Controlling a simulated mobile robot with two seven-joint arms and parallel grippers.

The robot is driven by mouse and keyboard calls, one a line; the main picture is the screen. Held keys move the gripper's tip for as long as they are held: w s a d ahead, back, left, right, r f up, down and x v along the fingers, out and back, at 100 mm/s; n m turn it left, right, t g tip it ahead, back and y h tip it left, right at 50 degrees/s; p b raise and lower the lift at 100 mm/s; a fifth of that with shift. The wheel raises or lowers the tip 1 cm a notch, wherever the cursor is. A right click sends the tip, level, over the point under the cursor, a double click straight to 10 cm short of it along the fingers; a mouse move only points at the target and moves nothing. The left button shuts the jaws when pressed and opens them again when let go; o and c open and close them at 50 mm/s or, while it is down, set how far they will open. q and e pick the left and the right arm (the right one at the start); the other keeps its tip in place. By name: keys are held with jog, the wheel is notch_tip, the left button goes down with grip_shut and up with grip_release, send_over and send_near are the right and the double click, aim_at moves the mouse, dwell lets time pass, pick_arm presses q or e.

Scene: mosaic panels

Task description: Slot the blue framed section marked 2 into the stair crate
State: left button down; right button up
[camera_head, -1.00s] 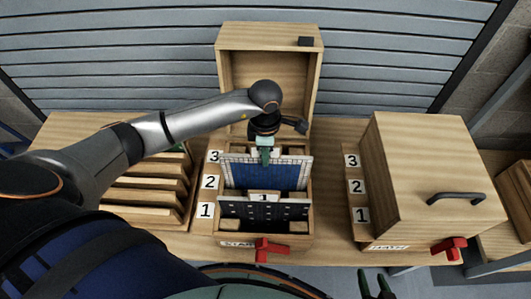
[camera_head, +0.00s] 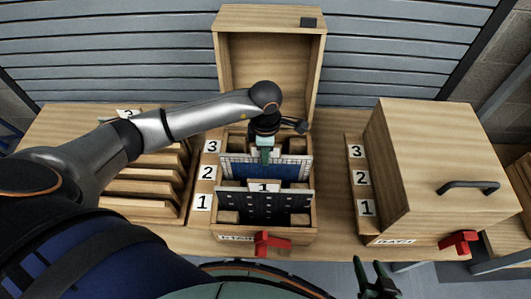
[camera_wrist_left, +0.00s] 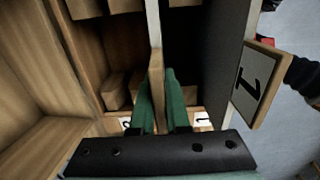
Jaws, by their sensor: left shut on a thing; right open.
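My left gripper (camera_head: 264,154) is shut on the top edge of the blue framed section (camera_head: 290,171). It holds the section upright inside the open stair crate (camera_head: 300,238), behind a dark panel marked 1 (camera_head: 240,203). The section's lower part is hidden behind that panel, so I cannot tell whether it touches the bottom. Its number tag is not readable. In the left wrist view, the green fingers (camera_wrist_left: 160,105) pinch the section's light edge (camera_wrist_left: 154,45), apart from the dark panel (camera_wrist_left: 212,65). My right gripper (camera_head: 376,281) is open and empty, low in front of the table.
The crate's lid (camera_head: 267,65) stands open at the back. Number labels 1 to 3 run along its left side. A red latch (camera_head: 270,243) is at its front. A closed crate (camera_head: 430,165) stands at right, and a slotted wooden rack (camera_head: 145,190) at left.

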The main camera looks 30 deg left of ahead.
dwell(0.3)
pick_arm(q)
jog(key=c, duration=0.9)
grip_release()
jog(key=shift+o, duration=0.4)
pick_arm(e)
jog(key=shift+s+a+f, duration=0.1)
jog(key=shift+s, duration=0.05)
pick_arm(q)
jog(key=shift+s+f, duration=0.1)
notch_tip(320, 180, up, 12)
jog(key=shift+p, duration=0.5)
jog(key=shift+r, duration=0.35)
pick_arm(e)
jog(key=shift+s+d+r, duration=0.2)
jog(key=shift+d, duration=0.05)
